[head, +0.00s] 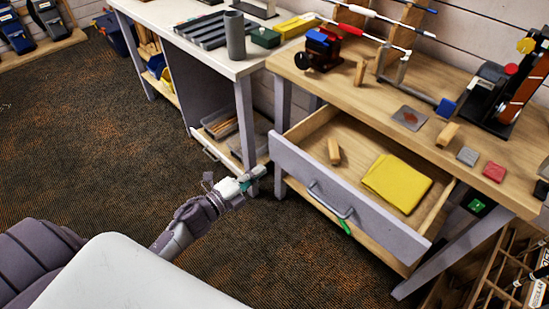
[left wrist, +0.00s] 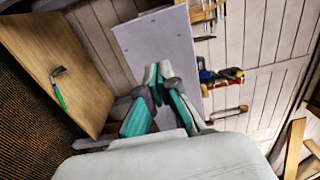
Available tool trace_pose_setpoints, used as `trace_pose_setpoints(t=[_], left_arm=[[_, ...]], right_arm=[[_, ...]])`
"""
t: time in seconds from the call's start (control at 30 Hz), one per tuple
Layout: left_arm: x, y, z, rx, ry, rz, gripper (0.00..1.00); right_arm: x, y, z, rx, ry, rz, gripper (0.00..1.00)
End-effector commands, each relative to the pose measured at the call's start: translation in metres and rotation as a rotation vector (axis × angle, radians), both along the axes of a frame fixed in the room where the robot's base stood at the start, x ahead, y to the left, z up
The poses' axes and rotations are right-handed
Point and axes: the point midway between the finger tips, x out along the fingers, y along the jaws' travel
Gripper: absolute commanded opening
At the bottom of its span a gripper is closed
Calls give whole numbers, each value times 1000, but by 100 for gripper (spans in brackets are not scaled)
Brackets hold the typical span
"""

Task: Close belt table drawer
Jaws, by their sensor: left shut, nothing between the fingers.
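The belt table (head: 457,111) has a wooden top, and its drawer is pulled well out. The grey drawer front (head: 310,178) has a bar handle (head: 330,203). Inside the drawer (head: 313,140) lie a folded yellow cloth (head: 397,183) and a small wooden block (head: 334,151). My left gripper (head: 257,174) is shut and empty, just left of the drawer front's left end; whether it touches is unclear. In the left wrist view its teal-padded fingers (left wrist: 158,84) are together before a grey panel (left wrist: 158,42). My right gripper is not in view.
A white-topped bench (head: 185,15) with shelves stands left of the belt table. A green-handled tool (head: 345,227) shows below the drawer handle, also in the left wrist view (left wrist: 59,88). A wooden rack (head: 500,265) is at lower right. Carpet before the drawer is clear.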

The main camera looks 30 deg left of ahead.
Motion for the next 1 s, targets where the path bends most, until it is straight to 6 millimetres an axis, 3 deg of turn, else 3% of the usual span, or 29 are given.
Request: trace_pose_setpoints(t=[0.1, 0.33, 1.0], left_arm=[[25, -8, 2, -4, -1, 2, 0], [55, -19, 1, -4, 0, 2, 0], [69, -25, -1, -3, 1, 1, 0]], right_arm=[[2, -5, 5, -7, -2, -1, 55], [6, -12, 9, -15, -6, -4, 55], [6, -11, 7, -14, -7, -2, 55]])
